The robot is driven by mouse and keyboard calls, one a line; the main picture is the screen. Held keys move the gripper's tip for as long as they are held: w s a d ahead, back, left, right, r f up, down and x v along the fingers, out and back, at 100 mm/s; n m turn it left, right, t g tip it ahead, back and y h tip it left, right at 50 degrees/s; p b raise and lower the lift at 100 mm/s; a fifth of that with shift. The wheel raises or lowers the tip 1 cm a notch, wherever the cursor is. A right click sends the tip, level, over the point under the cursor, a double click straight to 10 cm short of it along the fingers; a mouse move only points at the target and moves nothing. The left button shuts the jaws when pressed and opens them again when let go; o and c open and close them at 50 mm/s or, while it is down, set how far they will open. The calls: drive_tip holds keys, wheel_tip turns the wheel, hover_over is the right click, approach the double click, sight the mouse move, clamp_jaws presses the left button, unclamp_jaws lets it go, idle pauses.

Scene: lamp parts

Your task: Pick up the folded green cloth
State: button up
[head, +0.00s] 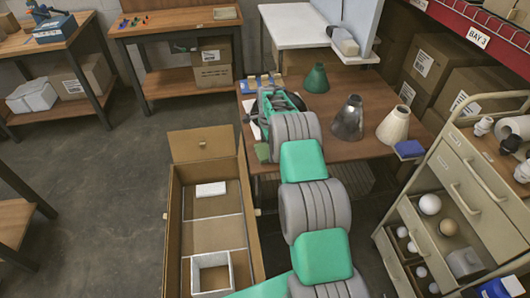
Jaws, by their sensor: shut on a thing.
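The folded green cloth (262,152) shows as a small olive-green patch at the left front of the brown workbench (350,152). My gripper (264,134) is above that corner, mostly hidden behind my own grey and green arm links. Its dark body shows over the bench, and it is shut on the cloth. The contact between fingers and cloth is hardly visible. I cannot tell whether the cloth is clear of the bench top.
Green (316,79), dark metal (348,118) and cream (393,125) lampshades stand on the bench. A blue folded piece (408,149) lies at its right front. A divided cardboard box (213,235) stands left of my arm, a drawer cart (465,180) right.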

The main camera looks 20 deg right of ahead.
sight(268, 149)
drive_tip(key=shift+c, duration=1.2)
wheel_tip(268, 149, up, 10)
drive_tip(key=b, duration=0.2)
